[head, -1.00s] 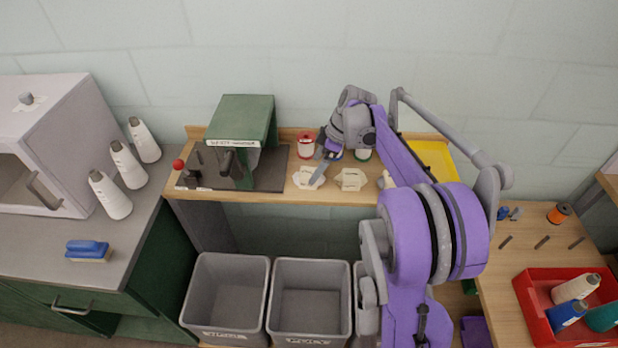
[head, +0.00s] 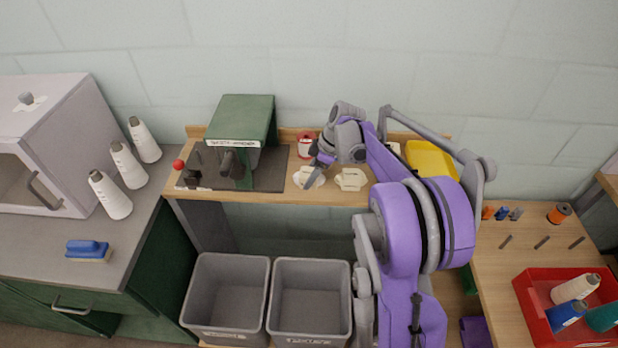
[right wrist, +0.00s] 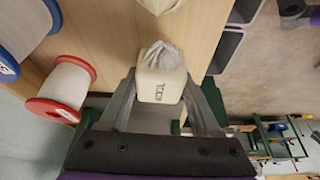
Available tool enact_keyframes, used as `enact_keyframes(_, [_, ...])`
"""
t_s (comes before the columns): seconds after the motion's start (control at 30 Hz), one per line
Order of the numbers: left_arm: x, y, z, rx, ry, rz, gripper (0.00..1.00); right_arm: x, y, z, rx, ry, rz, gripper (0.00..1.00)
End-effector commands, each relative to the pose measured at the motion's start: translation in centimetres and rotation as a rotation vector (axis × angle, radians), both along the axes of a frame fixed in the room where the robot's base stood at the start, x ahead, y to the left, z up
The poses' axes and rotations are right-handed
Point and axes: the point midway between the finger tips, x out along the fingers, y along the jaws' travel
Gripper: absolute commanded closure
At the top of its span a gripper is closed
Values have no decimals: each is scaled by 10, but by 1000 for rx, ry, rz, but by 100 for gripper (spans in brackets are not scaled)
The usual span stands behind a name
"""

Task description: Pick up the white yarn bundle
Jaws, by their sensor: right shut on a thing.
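The white yarn bundle (head: 311,180) sits at the front of the wooden shelf in the head view, partly hidden by my gripper. The right wrist view shows the gripper (right wrist: 160,92) with one finger along each side. I cannot see clear space under the bundle. My left gripper is not in view.
A second, cream bundle (head: 351,180) lies just right of the held one. A red-rimmed spool (head: 305,146) stands behind. The green machine (head: 242,120) is to the left on its dark plate. A yellow tray (head: 432,160) is at the right. Grey bins (head: 226,290) stand below.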

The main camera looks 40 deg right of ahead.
Motion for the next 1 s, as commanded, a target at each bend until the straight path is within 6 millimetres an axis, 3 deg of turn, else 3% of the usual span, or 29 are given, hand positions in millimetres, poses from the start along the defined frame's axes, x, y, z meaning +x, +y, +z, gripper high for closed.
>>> enact_keyframes(0.1, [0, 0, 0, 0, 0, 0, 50, 0, 0, 0, 0, 0, 0, 89])
enact_keyframes(0.37, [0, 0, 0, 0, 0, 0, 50, 0, 0, 6, 0, 0, 0, 89])
enact_keyframes(0.8, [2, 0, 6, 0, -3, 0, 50, 0, 0, 85, -1, -1, 0, 89])
enact_keyframes(1.0, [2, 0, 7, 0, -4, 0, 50, 0, 0, 100, 0, 0, 0, 89])
